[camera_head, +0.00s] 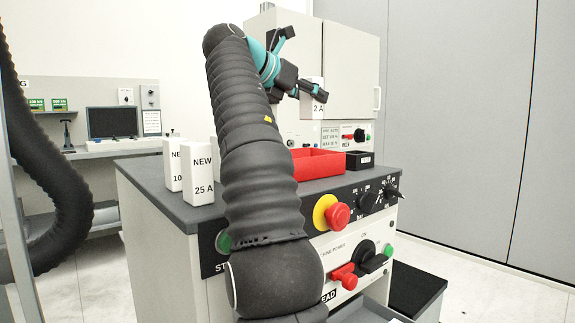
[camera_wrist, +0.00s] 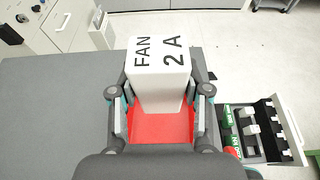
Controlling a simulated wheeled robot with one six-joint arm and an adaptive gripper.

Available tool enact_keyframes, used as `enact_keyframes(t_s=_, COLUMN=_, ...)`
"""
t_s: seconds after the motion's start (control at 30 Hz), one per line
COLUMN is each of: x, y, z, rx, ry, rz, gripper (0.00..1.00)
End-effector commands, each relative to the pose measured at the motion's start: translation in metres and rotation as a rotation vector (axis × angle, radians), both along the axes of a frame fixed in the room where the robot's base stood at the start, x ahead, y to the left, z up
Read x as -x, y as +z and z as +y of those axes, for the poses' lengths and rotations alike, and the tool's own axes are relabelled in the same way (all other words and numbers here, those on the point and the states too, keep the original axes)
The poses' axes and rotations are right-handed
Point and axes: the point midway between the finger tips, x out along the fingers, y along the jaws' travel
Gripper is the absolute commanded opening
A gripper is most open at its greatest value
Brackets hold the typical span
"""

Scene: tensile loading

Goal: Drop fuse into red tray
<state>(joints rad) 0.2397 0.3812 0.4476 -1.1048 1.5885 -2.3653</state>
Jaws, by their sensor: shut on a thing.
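My gripper (camera_head: 311,91) is shut on a white fuse block marked "2 A" (camera_head: 316,107), raised above the cabinet top. In the wrist view the fuse (camera_wrist: 160,65) reads "FAN 2 A" and sits between the two fingers (camera_wrist: 161,103). The red tray (camera_head: 320,167) stands on the cabinet top, below the held fuse in the head view. In the wrist view part of the red tray (camera_wrist: 150,128) shows beneath the fuse and between the fingers. My arm hides the tray's left end in the head view, and the fuse and gripper cover much of it in the wrist view.
Two white blocks marked "NEW", one of them 25 A (camera_head: 198,174), stand at the left of the grey cabinet top (camera_head: 143,170). A small black tray (camera_head: 360,160) is right of the red tray. A red stop button (camera_head: 337,216) projects from the cabinet front.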

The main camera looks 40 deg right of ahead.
Motion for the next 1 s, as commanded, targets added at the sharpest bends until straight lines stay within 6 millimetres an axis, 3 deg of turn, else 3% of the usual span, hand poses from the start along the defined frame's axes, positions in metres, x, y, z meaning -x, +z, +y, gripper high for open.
enact_keyframes(t_s=0.27, x=0.000, y=-0.008, z=0.000, rx=0.002, ry=0.000, rz=0.001, gripper=0.08)
enact_keyframes(t_s=1.0, x=0.000, y=-0.058, z=0.002, rx=0.002, ry=0.004, rz=-0.002, gripper=0.08)
